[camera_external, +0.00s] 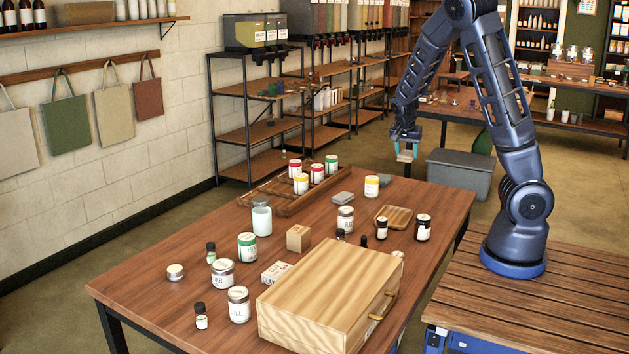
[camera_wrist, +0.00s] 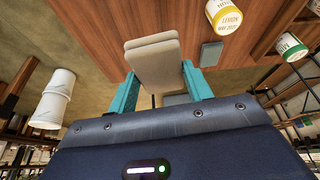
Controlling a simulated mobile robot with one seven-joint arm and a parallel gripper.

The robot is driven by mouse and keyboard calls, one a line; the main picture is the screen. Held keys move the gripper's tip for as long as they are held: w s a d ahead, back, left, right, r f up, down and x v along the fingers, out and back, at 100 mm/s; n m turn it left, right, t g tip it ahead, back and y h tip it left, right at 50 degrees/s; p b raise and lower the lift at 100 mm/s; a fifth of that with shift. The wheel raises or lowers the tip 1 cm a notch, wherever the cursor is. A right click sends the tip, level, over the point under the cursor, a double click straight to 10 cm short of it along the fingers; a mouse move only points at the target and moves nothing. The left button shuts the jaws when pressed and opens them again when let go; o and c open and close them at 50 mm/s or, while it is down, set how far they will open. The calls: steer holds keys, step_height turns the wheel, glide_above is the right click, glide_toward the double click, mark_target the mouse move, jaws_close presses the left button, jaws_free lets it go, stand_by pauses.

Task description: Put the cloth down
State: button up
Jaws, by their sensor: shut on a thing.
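My gripper (camera_external: 406,145) has teal fingers and is shut on a folded beige cloth (camera_external: 405,156). It holds the cloth in the air near the table's far right corner in the external view. In the wrist view, the cloth (camera_wrist: 153,62) sits between the two fingers of my gripper (camera_wrist: 162,90) and sticks out past them. The brown wooden table (camera_external: 170,290) fills the foreground of the external view. A grey folded-looking item (camera_external: 342,198) lies flat on it, and it also shows in the wrist view (camera_wrist: 211,53).
A small wooden tray (camera_external: 393,216), bottles and a large wooden box (camera_external: 325,300) are nearer. A grey bin (camera_external: 460,172) stands beyond the table.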

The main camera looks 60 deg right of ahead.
steer(key=m, duration=0.1)
glide_above(395, 217)
steer(key=shift+a, duration=0.95)
step_height(395, 217, down, 19)
steer(key=shift+f, duration=0.15)
stand_by(0.5)
steer(key=shift+f, duration=0.15)
steer(key=o, duration=1)
steer(key=shift+c, duration=0.2)
steer(key=v, duration=1.2)
steer(key=shift+a, duration=0.25)
